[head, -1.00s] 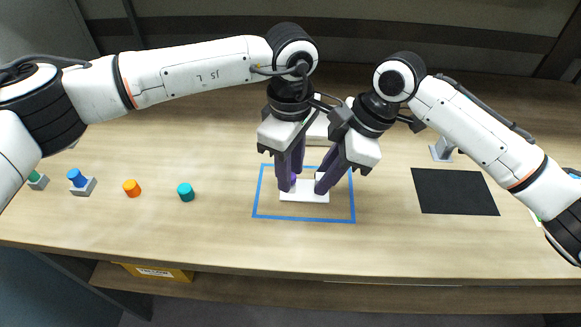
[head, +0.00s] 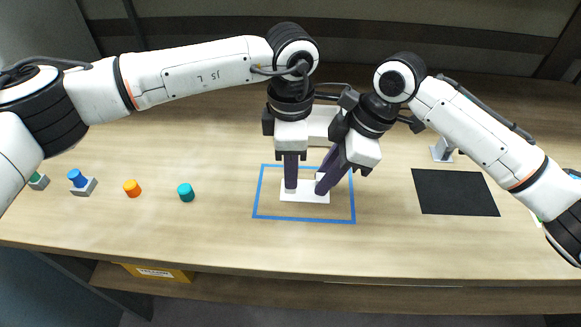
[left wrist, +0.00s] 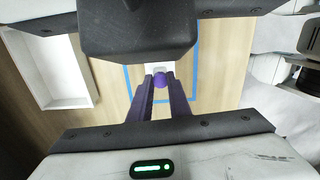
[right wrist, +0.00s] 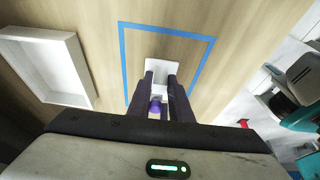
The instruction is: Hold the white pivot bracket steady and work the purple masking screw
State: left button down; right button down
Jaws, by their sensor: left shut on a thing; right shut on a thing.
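The white pivot bracket (head: 305,198) stands on the table inside a blue tape outline (head: 262,190). My right gripper (head: 321,188) is shut on its right part, and the bracket also shows between those fingers in the right wrist view (right wrist: 160,68). My left gripper (head: 291,187) points straight down at the bracket's left part. It is shut on the purple masking screw (left wrist: 160,80), which sits between its fingertips at the bracket. The screw also shows in the right wrist view (right wrist: 155,106). In the head view my left fingers hide the screw.
A white tray (left wrist: 86,66) lies behind my grippers.

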pick_arm(q)
jog(key=n, duration=0.7)
jog(key=shift+a, duration=0.1)
pick_arm(e)
jog(key=shift+d+f, duration=0.15)
jog(key=shift+f, duration=0.15)
pick_arm(q)
jog(key=shift+r, duration=2.55)
jog(key=shift+r, duration=2.5)
pick_arm(e)
jog(key=c, duration=1.5)
grip_release()
jog(key=shift+r, duration=0.2)
